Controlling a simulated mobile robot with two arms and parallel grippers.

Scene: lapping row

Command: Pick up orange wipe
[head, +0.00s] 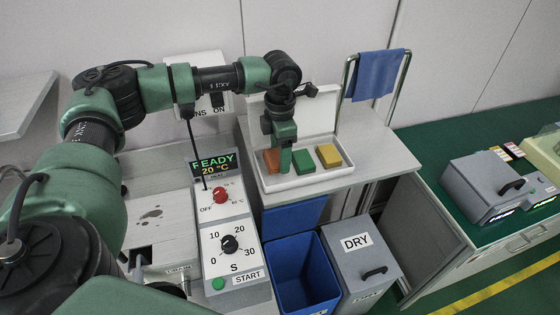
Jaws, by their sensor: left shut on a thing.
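The orange wipe (270,162) is a small block-like piece at the left end of the white open-lidded box (306,180). My left gripper (281,165) points down into the box and is shut on the orange wipe, hiding its right part. I cannot tell whether the wipe is clear of the box floor. A green wipe (303,162) lies just right of the gripper, and a yellow wipe (329,156) lies further right. My right gripper is not in view.
A control panel with a red knob (221,195) and a black dial (229,244) stands left of the box. Below are an open blue bin (306,275) and a grey DRY container (357,262). A blue cloth (377,75) hangs on a rail behind. A green-topped bench (440,165) is at right.

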